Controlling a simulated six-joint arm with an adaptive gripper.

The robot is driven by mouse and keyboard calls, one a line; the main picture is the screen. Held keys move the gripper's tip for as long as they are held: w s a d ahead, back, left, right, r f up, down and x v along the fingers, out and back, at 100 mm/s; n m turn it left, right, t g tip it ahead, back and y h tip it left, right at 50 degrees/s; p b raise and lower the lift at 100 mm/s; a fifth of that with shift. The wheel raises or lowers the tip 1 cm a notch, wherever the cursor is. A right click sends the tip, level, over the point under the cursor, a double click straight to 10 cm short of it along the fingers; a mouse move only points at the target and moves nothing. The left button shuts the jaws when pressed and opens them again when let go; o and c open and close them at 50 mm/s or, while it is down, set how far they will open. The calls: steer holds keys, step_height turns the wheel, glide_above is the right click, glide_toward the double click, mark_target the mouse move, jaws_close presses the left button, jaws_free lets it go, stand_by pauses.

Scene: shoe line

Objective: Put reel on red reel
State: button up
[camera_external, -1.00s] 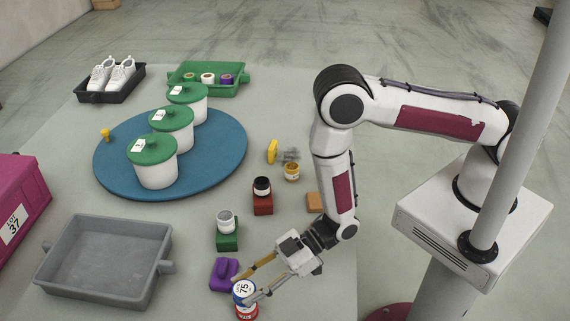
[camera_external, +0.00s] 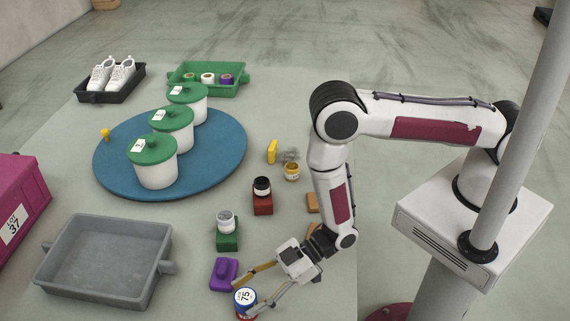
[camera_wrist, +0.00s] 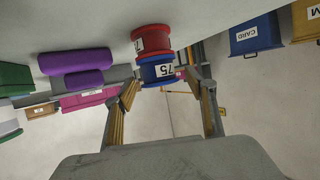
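The blue reel (camera_external: 245,298), labelled 75, stands on top of the red reel (camera_external: 246,318) at the front edge of the external view; the red one is mostly hidden under it. In the wrist view, which is upside down, the blue reel (camera_wrist: 157,72) and the red reel (camera_wrist: 151,39) are stacked flange to flange and look roughly in line. My gripper (camera_wrist: 165,82) is open, with one finger on each side of the blue reel. Gaps show beside the reel, and I see no grip on it.
A purple object (camera_external: 224,273) lies close by on the left. A green block with a small jar (camera_external: 227,236) and a grey tray (camera_external: 105,258) are beyond it. A blue bin (camera_wrist: 256,36) shows in the wrist view. Bare surface lies between the purple object and the tray.

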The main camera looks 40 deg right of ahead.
steer(key=shift+r, duration=0.1)
stand_by(0.3)
steer(key=shift+d, duration=0.1)
steer(key=v, duration=1.2)
stand_by(0.9)
